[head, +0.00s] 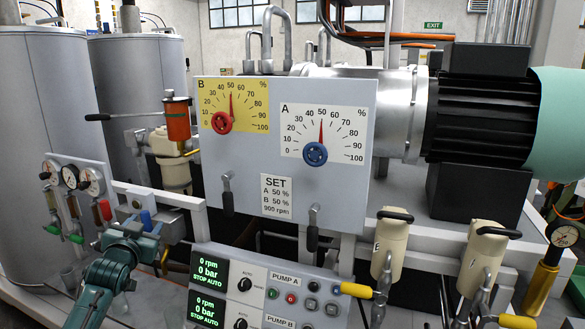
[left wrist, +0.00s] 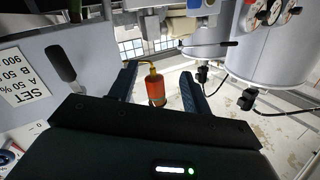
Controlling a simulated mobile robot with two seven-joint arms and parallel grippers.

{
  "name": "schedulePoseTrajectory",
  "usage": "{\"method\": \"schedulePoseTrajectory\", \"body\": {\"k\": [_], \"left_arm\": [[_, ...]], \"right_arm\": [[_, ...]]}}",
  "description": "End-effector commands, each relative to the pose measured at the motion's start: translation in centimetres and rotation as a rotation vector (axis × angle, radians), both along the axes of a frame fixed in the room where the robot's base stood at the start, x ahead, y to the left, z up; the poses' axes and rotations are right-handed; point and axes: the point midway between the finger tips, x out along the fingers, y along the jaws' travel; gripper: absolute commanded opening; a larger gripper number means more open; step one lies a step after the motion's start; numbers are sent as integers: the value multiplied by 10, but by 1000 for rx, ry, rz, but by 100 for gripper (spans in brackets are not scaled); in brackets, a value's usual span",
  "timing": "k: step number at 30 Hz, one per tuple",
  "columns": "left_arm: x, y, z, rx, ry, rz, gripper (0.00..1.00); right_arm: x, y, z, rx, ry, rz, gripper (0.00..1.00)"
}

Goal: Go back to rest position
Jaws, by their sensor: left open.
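My left gripper (head: 140,232) is at the lower left of the head view, in front of the white frame and left of the pump panel. In the left wrist view its two dark fingers (left wrist: 158,72) are spread apart with nothing held between them. An orange cylinder with a brass pipe (left wrist: 158,92) shows beyond the gap between the fingers; it looks apart from them. The orange cylinder also shows in the head view (head: 178,120). My right gripper is not in view.
A grey dial board (head: 365,185) has a red knob (head: 222,122) and a blue knob (head: 315,154), both pointers near 50. The pump panel (head: 262,270) reads 0 rpm. Gauges (head: 70,177) stand left, tanks (head: 40,120) behind. Cream valves E and F (head: 390,245) stand right.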

Motion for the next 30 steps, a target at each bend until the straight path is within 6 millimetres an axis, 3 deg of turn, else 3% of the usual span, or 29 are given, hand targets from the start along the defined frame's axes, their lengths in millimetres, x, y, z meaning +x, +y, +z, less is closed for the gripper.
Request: {"method": "schedulePoseTrajectory", "body": {"k": [1,5,11,14,18,24,27,30], "left_arm": [[-7,-6,-21,3,47,-5,49],[-35,-34,-69,-7,99,-52,49],[-98,-80,-147,-39,207,-126,49],[-147,-110,-188,-72,276,-171,49],[-232,-152,-236,-140,384,-229,49],[-339,-194,-264,-245,509,-272,49],[-372,-206,-267,-283,548,-279,49],[-390,-212,-266,-303,569,-281,49]], "right_arm": [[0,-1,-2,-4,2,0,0],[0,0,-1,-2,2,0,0],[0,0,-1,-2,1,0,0],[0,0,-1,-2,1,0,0],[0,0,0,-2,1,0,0],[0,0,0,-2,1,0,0],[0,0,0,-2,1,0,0],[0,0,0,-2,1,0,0]]}}
